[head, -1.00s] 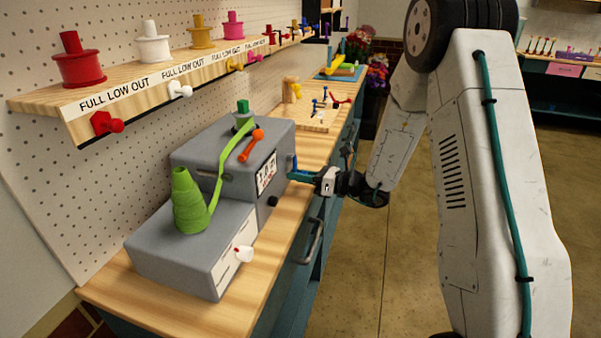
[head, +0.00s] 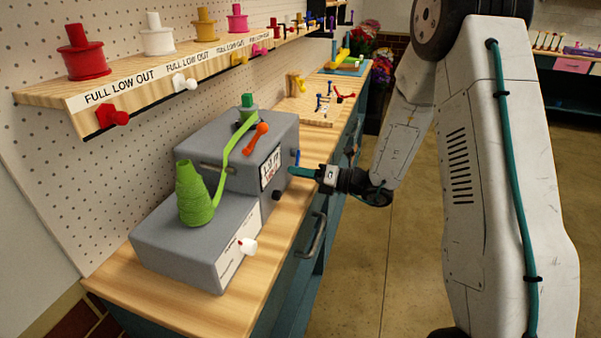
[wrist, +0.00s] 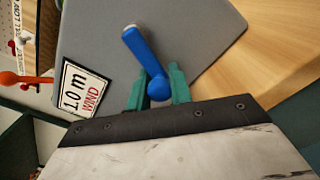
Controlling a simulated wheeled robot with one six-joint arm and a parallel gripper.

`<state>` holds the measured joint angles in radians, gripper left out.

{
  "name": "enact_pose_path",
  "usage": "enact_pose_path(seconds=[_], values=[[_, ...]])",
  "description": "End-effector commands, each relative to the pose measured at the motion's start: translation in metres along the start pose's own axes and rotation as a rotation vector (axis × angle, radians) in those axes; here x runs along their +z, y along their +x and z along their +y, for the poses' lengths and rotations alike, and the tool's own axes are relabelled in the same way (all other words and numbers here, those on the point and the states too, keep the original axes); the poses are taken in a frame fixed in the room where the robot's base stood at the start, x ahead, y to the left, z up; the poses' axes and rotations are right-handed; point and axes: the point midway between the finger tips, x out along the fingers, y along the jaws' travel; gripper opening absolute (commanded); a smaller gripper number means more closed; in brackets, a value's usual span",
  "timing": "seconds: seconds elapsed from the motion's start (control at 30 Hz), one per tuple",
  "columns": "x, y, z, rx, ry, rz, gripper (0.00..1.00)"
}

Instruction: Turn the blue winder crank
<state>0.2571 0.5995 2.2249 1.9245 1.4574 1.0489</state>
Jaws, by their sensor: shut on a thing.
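The blue winder crank (wrist: 143,55) sits on the side of the grey winder box (wrist: 200,30). In the wrist view its round knob end lies between the two teal fingers of my gripper (wrist: 158,92), which is shut on it. In the head view my gripper (head: 303,172) reaches the right side of the winder (head: 250,140), and only a sliver of the blue crank (head: 297,157) shows. A label in the wrist view reads "1.0 m WIND" (wrist: 80,90). Green ribbon runs from a green spool (head: 247,106) on top of the box to a green wound cone (head: 192,195).
A shelf (head: 150,82) with several coloured spools hangs on the pegboard. A wooden board (head: 318,110) with small coloured pieces stands farther along the bench. The floor at right of the bench is open.

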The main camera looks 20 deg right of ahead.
Motion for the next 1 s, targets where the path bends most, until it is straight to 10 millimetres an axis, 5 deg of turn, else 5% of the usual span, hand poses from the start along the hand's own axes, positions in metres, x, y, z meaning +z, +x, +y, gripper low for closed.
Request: enact_pose_path(seconds=[0.27,0.3,0.37,0.67,1.0], values=[[0.002,0.000,0.000,-0.001,-0.003,-0.004,0.00],[0.002,0.000,0.000,-0.001,-0.003,-0.005,0.32],[0.002,0.000,0.000,-0.001,-0.003,-0.004,0.43],[0.001,-0.002,0.000,-0.001,-0.002,-0.002,0.43],[0.002,-0.054,-0.001,-0.004,-0.003,-0.005,0.43]])
